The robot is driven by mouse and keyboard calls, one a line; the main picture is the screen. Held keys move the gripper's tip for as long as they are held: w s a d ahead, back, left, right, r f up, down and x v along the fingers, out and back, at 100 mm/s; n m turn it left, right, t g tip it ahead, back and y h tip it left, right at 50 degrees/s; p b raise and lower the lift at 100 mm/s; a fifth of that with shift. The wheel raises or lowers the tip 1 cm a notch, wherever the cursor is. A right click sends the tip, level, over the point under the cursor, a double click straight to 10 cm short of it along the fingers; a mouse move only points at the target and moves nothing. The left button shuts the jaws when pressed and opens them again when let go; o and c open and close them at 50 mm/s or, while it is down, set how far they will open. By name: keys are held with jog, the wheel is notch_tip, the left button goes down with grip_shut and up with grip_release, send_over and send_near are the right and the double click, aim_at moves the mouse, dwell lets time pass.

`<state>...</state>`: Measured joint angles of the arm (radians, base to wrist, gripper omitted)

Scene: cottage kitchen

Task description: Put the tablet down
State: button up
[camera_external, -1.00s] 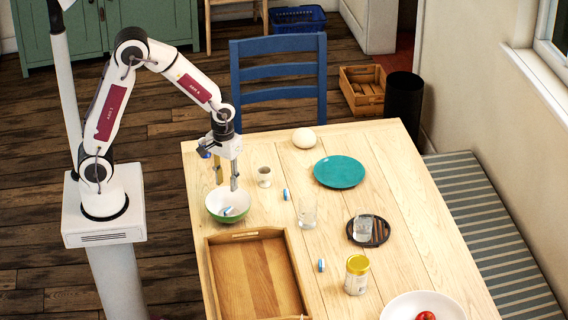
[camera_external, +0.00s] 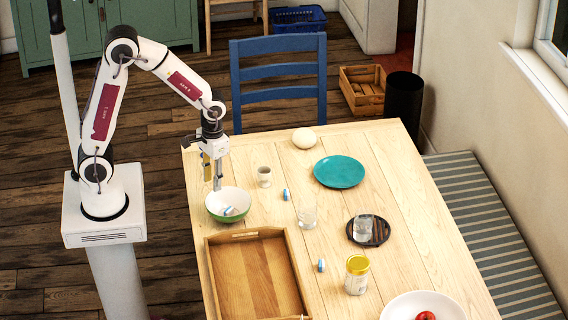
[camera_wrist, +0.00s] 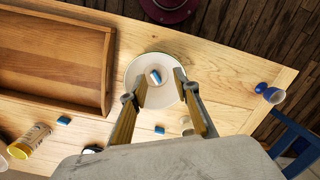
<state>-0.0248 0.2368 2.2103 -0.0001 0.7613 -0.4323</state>
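A blue-and-white tablet (camera_external: 229,211) lies inside the green bowl with a white inside (camera_external: 242,199). The wrist view shows the tablet (camera_wrist: 155,76) in the bowl (camera_wrist: 160,98) between my fingertips in the picture. My gripper (camera_external: 212,180) is above the bowl's left back side, with its fingers apart and nothing between them. The gripper (camera_wrist: 160,79) also looks open in the wrist view. Two more blue-and-white tablets lie on the table, one near the small cup (camera_external: 285,194) and one nearer the jar (camera_external: 321,265).
A wooden tray (camera_external: 257,282) lies in front of the bowl. A blue cup (camera_wrist: 270,92) is near the table edge.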

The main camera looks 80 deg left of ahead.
jog(key=s+r+m+t, duration=0.5)
jog(key=s+r, duration=0.8)
jog(key=r, duration=0.5)
jog(key=shift+s+d+r+t, duration=0.2)
jog(key=shift+d+t, duration=0.25)
jog(key=shift+t, duration=0.25)
